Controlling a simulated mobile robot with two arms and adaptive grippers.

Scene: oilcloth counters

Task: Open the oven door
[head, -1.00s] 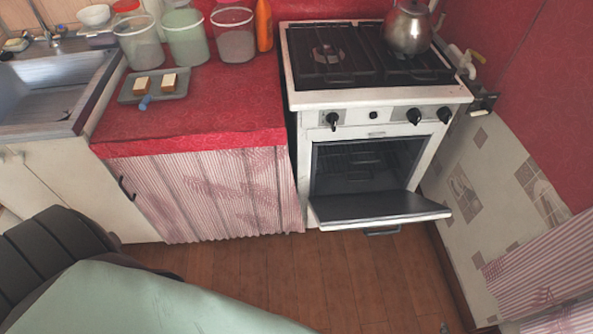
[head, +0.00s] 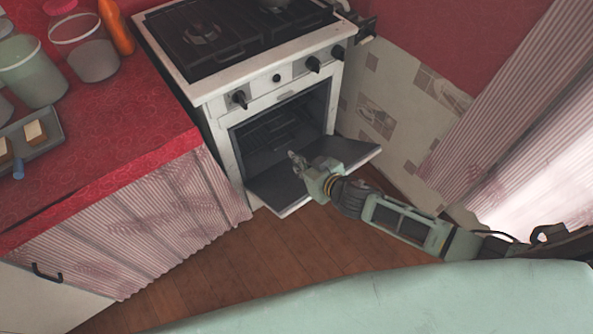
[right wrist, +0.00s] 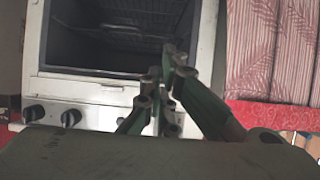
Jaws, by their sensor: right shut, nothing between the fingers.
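The white oven (head: 222,128) stands against the red wall, and its door (head: 268,190) is swung down, open, roughly level. The dark oven cavity (head: 275,130) with its racks is exposed. My right gripper (head: 296,160) is shut and empty, above the open door and in front of the cavity; I cannot tell whether it touches the door. In the right wrist view its closed fingers (right wrist: 168,72) show against the front of the oven cavity (right wrist: 110,35), with the knobs (right wrist: 68,117) at lower left. My left gripper is out of view.
A red counter (head: 110,165) with a striped curtain (head: 160,225) adjoins the oven on the left, holding containers and a tray (head: 50,125). A tiled wall (head: 405,120) is close on the right. Wooden floor (head: 235,255) lies open in front.

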